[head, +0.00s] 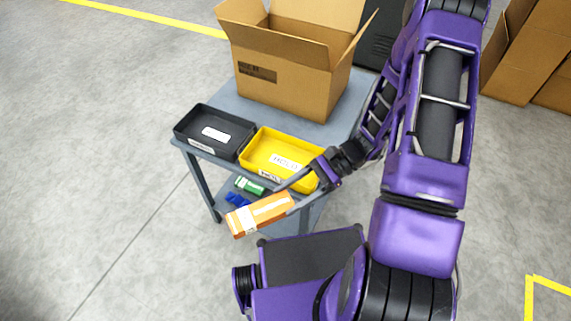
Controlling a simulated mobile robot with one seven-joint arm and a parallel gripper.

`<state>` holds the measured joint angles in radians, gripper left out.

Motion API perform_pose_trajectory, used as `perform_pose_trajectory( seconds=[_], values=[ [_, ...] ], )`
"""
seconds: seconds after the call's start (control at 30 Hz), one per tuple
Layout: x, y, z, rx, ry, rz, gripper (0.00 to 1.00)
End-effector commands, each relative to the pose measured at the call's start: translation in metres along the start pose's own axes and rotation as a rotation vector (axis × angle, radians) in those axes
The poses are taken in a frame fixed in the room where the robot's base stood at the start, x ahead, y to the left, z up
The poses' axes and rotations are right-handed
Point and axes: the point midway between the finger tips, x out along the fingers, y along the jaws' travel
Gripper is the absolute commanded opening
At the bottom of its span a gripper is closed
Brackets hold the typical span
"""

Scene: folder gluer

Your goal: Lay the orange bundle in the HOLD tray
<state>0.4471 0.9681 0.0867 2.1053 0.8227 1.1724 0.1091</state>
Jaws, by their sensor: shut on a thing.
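The orange bundle (262,214) has a pale band and is held out in front of the table's near edge. My gripper (288,198) is shut on its right end. In the picture the bundle is just below the yellow HOLD tray (255,150), and my gripper and wrist overlap the tray's right front corner. The tray stands on the grey table, and its visible floor shows only a white HOLD label. Part of its right side is hidden by my wrist.
A black tray (188,122) with white labels stands left of the yellow one. An open cardboard box (285,85) stands behind them on the grey table (225,88). Green (249,186) and blue (236,200) items lie on the lower shelf. More cardboard boxes (530,50) are at right.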

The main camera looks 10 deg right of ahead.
Motion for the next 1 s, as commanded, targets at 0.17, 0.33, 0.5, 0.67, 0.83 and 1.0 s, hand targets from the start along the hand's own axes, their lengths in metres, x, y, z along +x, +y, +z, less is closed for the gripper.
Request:
perform_pose_trajectory(
  seconds=[0.17,0.33,0.5,0.67,0.83,1.0],
  values=[
    [-0.041,-0.058,-0.002,0.171,0.0,-0.421,0.06],
    [-0.084,-0.091,-0.009,0.286,0.0,-0.696,0.06],
    [-0.11,-0.104,-0.014,0.342,0.001,-0.835,0.06],
    [-0.108,-0.106,-0.034,0.36,-0.002,-0.867,0.06],
    [-0.096,-0.106,-0.063,0.359,-0.001,-0.865,0.06],
    [-0.091,-0.107,-0.075,0.356,0.001,-0.866,0.06]
  ],
)
